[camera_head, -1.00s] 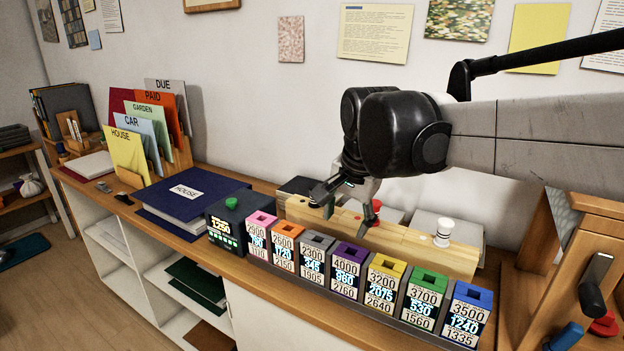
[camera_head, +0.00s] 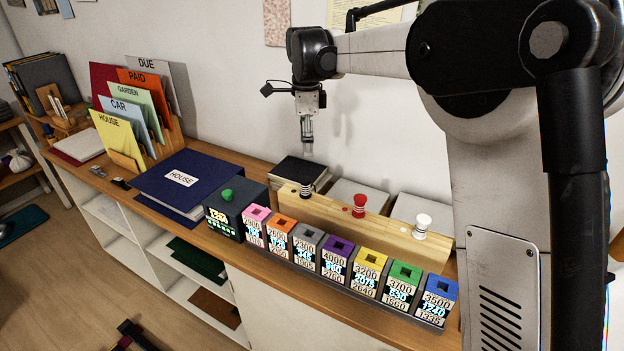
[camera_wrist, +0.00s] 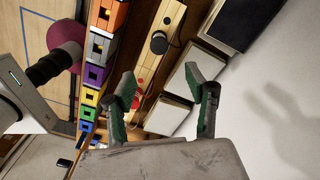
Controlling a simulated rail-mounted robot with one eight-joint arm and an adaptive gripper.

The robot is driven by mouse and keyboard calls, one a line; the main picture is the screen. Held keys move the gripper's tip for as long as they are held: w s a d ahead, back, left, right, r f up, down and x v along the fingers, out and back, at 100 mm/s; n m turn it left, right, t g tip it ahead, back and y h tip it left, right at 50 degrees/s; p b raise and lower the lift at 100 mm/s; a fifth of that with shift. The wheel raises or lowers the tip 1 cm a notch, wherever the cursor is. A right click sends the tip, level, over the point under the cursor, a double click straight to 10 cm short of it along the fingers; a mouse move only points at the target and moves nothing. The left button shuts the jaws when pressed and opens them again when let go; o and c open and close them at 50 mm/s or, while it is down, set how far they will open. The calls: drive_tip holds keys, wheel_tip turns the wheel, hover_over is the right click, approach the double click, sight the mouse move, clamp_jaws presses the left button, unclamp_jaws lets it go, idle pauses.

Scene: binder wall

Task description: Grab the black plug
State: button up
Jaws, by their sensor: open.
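The black plug (camera_head: 306,190) stands upright at the left end of a light wooden block (camera_head: 385,230), with a red plug (camera_head: 359,206) and a white plug (camera_head: 422,225) to its right. My gripper (camera_head: 307,154) points down above the black plug, apart from it. In the wrist view my gripper (camera_wrist: 168,92) has its two fingers spread with nothing between them. There the black plug (camera_wrist: 159,42) shows from above on the block, beyond the fingertips, and the red plug (camera_wrist: 137,98) shows beside the left finger.
A row of coloured, numbered boxes (camera_head: 338,262) stands in front of the block. A dark box with a green knob (camera_head: 225,195) is left of it. A black-topped book (camera_head: 300,171) and pale boxes (camera_head: 358,190) stand behind.

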sight(306, 179)
wheel_tip(306, 179, down, 8)
drive_tip(key=shift+f, duration=0.25)
drive_tip(key=shift+a+f+p, duration=0.15)
drive_tip(key=shift+f+p, duration=0.2)
drive_tip(key=shift+f, duration=1)
drive_tip(key=shift+a+f+p, duration=0.1)
drive_tip(key=shift+f+p, duration=0.2)
drive_tip(key=shift+f, duration=1.05)
clamp_jaws()
